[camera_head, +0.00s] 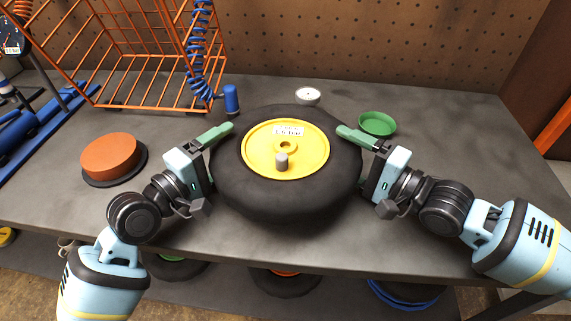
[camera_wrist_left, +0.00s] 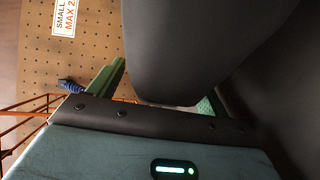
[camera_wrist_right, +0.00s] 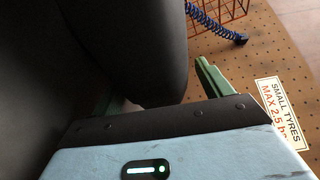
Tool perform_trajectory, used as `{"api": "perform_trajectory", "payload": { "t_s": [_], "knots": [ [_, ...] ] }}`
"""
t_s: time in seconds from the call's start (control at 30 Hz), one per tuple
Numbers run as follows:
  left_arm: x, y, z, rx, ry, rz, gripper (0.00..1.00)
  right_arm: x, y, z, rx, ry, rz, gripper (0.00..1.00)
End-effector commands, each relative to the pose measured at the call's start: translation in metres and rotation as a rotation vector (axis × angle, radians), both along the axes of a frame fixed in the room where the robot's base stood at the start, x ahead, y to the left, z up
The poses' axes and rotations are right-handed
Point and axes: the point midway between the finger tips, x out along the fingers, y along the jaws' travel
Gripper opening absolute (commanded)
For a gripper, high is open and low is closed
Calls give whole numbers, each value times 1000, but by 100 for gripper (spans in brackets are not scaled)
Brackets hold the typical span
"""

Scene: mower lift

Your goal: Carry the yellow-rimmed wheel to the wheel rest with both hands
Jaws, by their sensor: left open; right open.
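The yellow-rimmed wheel (camera_head: 305,151), with a fat black tyre (camera_head: 285,206), lies flat, yellow face up, at the middle of the bench. My left gripper (camera_head: 222,137) is open at the tyre's left side, and my right gripper (camera_head: 352,138) is open at its right side. One green finger of each reaches over the tyre's upper edge. In the left wrist view the tyre (camera_wrist_left: 190,45) stands between the two fingers, and likewise in the right wrist view (camera_wrist_right: 150,50). Contact is not clear. I cannot identify the wheel rest for certain.
An orange wire cage (camera_head: 140,68) stands at the back left with a blue coiled hose (camera_head: 197,60). An orange-topped disc (camera_head: 110,156) sits left, a green dish (camera_head: 377,123) and small gauge (camera_head: 308,95) behind. Bench (camera_head: 450,125) is clear at the right.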

Motion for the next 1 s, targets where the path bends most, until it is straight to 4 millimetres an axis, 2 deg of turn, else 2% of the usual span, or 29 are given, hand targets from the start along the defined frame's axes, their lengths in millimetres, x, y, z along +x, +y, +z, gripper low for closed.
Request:
{"api": "perform_trajectory", "payload": {
  "t_s": [0.17, 0.27, 0.5, 0.7, 1.0],
  "knots": [
    [-6, 4, -1, -1, 2, 0, 78, 0, 0, 0, -1, -1, 1, 78],
    [-16, 12, -1, 0, 2, 0, 78, 0, 1, 0, -1, -1, 1, 78],
    [-55, 41, -1, 5, 3, 0, 78, 0, 0, 0, -1, -2, 1, 78],
    [-80, 60, 0, 3, 3, 0, 78, 0, 0, 0, -1, -2, 1, 78],
    [-95, 72, 1, 1, 0, 0, 78, 0, 0, 0, -1, -2, 1, 78]
  ]
}}
